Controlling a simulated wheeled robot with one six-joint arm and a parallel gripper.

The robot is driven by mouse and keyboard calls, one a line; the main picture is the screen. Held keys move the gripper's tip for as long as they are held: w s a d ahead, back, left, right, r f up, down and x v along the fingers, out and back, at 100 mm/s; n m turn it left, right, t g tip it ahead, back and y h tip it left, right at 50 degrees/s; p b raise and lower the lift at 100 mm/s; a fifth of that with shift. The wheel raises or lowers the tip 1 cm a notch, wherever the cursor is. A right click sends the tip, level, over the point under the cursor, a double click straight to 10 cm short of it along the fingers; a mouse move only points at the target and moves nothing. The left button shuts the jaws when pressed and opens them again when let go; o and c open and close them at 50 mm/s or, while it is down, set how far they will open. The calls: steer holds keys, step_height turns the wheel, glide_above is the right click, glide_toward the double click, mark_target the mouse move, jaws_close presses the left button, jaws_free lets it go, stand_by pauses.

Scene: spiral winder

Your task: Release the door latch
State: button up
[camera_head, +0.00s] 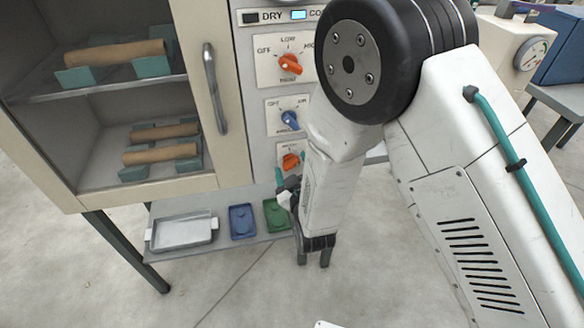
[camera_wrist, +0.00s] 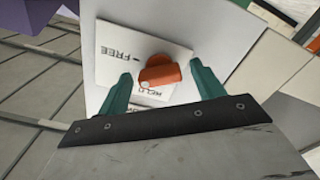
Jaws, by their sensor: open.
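The latch knob (camera_wrist: 158,72) is orange and sits on a white plate (camera_wrist: 118,58) lettered "FREE" and "HELD" in the wrist view. In the head view the knob (camera_head: 291,161) shows low on the machine's panel, below a blue knob, partly hidden by my arm. My gripper (camera_wrist: 163,76) is open, with one teal finger on each side of the knob in the wrist view and gaps showing on both sides. I cannot tell how deep the fingertips reach. The machine's glazed door (camera_head: 205,60) has a grey handle (camera_head: 214,88) and looks closed.
Above the latch are a blue knob (camera_head: 290,120) and a larger orange knob (camera_head: 290,64). Brown tubes (camera_head: 115,53) lie on teal supports inside the cabinet. A lower shelf carries a metal tray (camera_head: 183,232), a blue tray (camera_head: 242,221) and a green tray (camera_head: 276,214).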

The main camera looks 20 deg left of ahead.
steer(key=c, duration=1)
steer(key=shift+m, duration=3.1)
steer(key=o, duration=1)
